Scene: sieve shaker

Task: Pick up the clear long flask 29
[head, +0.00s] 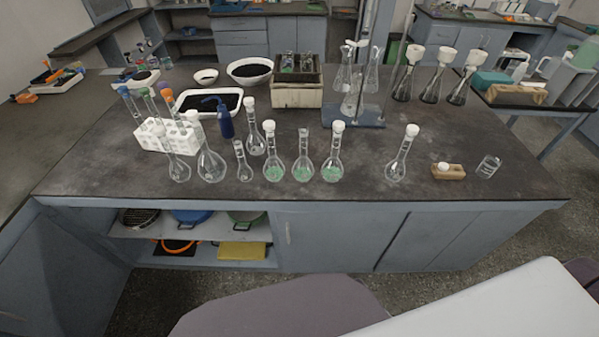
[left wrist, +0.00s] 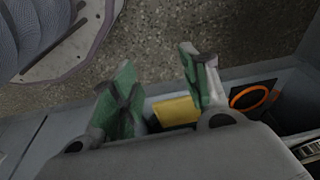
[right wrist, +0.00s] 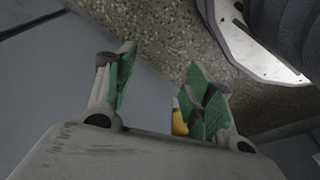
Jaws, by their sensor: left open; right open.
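Several long-necked flasks stand upright along the front of the dark bench in the head view, and I cannot read a number on any of them. Clear ones are a white-capped flask (head: 397,170) standing apart at right, a large flask (head: 210,166) at left, a flask (head: 178,169) beside it, a small flask (head: 243,172) and a capped flask (head: 256,144) farther back. Three more flasks (head: 303,172) hold green contents. My left gripper (left wrist: 160,88) and right gripper (right wrist: 160,85) are open and empty, pointing at the floor and cabinet, away from the flasks.
A white tube rack (head: 166,139) stands at left. Behind are a tray of dark grains (head: 208,102), a wooden box (head: 297,95) and a stand base (head: 353,117). A wooden block (head: 448,172) and a beaker (head: 488,167) stand at right. The bench's front edge is clear.

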